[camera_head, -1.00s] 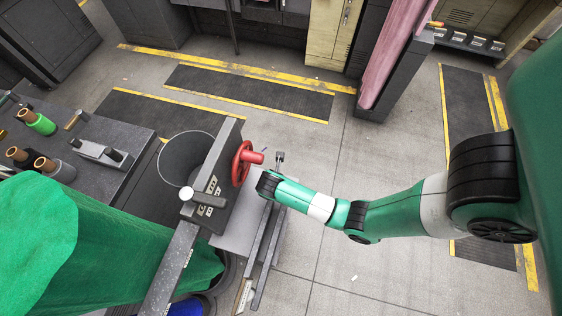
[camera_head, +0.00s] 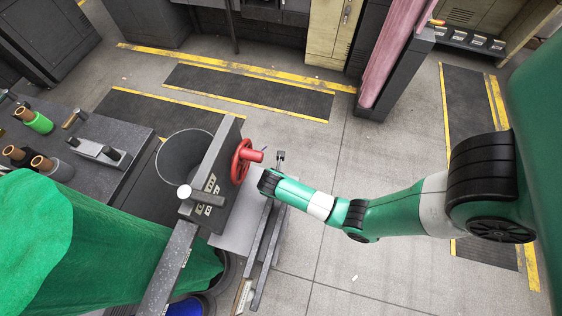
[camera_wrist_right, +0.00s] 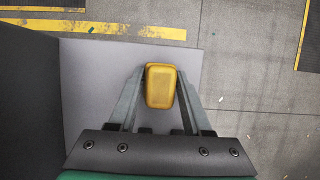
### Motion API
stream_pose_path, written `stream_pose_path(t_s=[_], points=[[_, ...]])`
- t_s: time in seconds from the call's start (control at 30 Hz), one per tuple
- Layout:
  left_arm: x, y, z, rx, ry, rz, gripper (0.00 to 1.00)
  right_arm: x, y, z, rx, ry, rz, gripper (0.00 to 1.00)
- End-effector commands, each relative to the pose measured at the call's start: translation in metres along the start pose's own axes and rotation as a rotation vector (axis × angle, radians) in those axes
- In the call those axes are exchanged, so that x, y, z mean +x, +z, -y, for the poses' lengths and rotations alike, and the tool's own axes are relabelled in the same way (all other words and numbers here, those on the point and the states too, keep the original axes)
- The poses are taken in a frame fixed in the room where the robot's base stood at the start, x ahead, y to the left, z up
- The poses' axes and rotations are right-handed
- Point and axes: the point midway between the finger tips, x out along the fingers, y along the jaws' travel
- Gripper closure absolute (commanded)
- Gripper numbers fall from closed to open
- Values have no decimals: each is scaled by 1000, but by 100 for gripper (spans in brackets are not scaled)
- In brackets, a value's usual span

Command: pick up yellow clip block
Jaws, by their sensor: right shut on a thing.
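The yellow clip block (camera_wrist_right: 160,86) shows in the right wrist view between the two grey fingers of my right gripper (camera_wrist_right: 160,92). The fingers are shut on its sides, and a pale grey plate (camera_wrist_right: 92,80) lies beneath it. In the head view my right arm comes in from the right, and its gripper end (camera_head: 279,158) is small beside the red handwheel. The block cannot be made out there. My left gripper is not in view.
A red handwheel (camera_head: 243,162) on a dark upright panel stands left of my right arm. A grey bin (camera_head: 187,150) and a large green felt roll (camera_head: 90,250) lie further left. A dark bench (camera_head: 95,135) holds small spools.

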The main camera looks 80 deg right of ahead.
Motion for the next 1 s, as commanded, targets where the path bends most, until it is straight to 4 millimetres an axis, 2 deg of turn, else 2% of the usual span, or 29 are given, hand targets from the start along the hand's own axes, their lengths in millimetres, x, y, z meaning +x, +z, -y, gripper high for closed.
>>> stream_pose_path(t_s=[0.37,0.57,0.67,0.8,1.0], points=[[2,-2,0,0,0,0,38,-5,2,0,0,1,0,100],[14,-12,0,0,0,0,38,-32,14,-1,2,2,1,100],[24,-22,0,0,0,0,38,-58,12,14,-3,3,0,100],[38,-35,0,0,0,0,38,-102,8,39,-5,4,1,100],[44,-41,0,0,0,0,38,-134,-16,83,-8,2,0,100]])
